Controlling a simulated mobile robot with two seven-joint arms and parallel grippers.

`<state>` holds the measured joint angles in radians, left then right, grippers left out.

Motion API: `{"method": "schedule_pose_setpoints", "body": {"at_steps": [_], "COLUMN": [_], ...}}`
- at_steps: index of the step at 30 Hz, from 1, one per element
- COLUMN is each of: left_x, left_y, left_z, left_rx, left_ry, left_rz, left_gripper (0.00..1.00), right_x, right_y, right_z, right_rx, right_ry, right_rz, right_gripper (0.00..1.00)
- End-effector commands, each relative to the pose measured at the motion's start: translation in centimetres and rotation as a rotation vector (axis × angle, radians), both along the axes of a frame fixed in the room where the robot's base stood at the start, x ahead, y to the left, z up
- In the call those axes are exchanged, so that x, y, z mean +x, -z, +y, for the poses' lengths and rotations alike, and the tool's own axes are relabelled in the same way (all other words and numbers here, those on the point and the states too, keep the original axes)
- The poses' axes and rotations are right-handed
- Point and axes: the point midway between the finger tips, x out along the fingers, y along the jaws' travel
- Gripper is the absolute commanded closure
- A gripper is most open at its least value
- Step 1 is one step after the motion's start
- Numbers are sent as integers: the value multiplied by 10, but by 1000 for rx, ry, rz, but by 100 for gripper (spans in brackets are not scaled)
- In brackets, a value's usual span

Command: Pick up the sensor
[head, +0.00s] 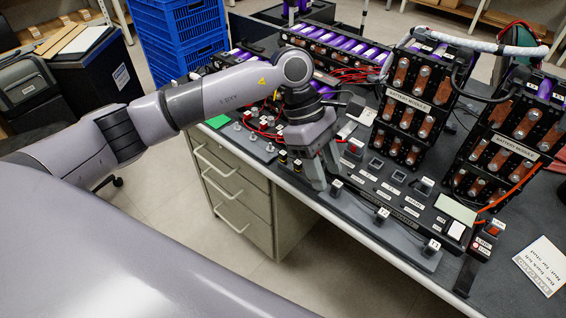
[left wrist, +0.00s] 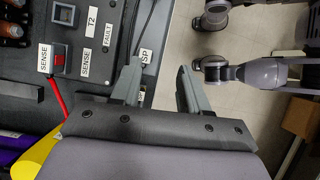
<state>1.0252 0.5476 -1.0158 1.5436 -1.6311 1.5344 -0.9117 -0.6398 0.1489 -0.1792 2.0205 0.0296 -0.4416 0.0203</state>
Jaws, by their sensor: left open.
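My left gripper (head: 322,176) points down over the front edge of the workbench. Its two fingers are apart, and the left wrist view (left wrist: 160,72) shows nothing held between them. Several small dark blocks with white labels stand along a grey strip at the bench's front, such as a middle block (head: 383,213) and a front block (head: 432,246). Another block (head: 337,186) stands close to the right of the gripper. I cannot tell for sure which of these is the sensor. The gripper and forearm hide part of the bench. My right gripper is not in view.
Two upright battery modules (head: 408,98) (head: 510,147) and a labelled panel (head: 400,190) crowd the workbench. Red wires (head: 352,75) lie behind the gripper. A paper card (head: 541,265) lies at the right. Drawers (head: 228,172) are below the bench, with open floor in front.

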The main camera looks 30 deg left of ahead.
Motion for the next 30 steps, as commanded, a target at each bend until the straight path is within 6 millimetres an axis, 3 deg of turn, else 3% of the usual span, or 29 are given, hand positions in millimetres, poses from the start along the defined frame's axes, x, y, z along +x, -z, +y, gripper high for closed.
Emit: {"method": "schedule_pose_setpoints", "body": {"at_steps": [3, 9, 14, 25, 30], "left_x": [25, 43, 45, 43, 44], "left_y": [-6, -23, -16, 34, 45], "left_z": [48, 97, 105, 107, 107], "left_rx": [213, 427, 460, 456, 455], "left_ry": [42, 66, 70, 69, 68], "left_rz": [-95, -155, -158, -158, -160], "left_gripper": [55, 55, 55, 55, 55], "right_x": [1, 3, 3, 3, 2], "right_y": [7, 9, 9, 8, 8], "right_z": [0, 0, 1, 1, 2], "right_rx": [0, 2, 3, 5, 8], "right_ry": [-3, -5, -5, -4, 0], "right_rz": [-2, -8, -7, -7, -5], "right_gripper": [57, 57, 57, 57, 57]}}
